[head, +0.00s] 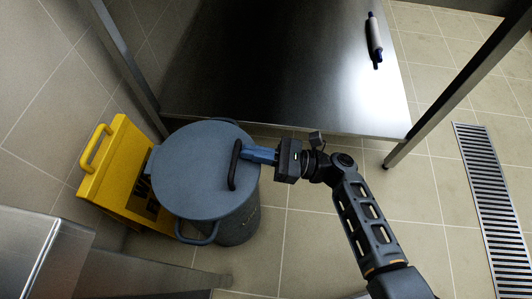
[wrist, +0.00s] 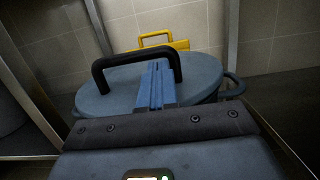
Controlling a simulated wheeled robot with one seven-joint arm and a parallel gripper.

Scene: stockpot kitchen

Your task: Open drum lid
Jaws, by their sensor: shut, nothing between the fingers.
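The drum (head: 236,219) is a blue-grey round vessel with side handles, standing on the tiled floor. Its flat lid (head: 190,165) lies on top and looks closed. A black arched handle (head: 234,165) stands on the lid near its right edge. In the wrist view the handle (wrist: 98,72) rises from the lid (wrist: 205,75). My gripper (head: 248,153) reaches in from the right with its blue fingers shut and empty. The fingertips (wrist: 158,70) are at the handle, overlapping its arch in the wrist view. I cannot tell whether they touch it.
A dark metal table (head: 275,70) with a rolling pin (head: 374,38) is behind. A steel surface (head: 35,250) is at lower left. Floor at right is clear around a drain grate (head: 493,200).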

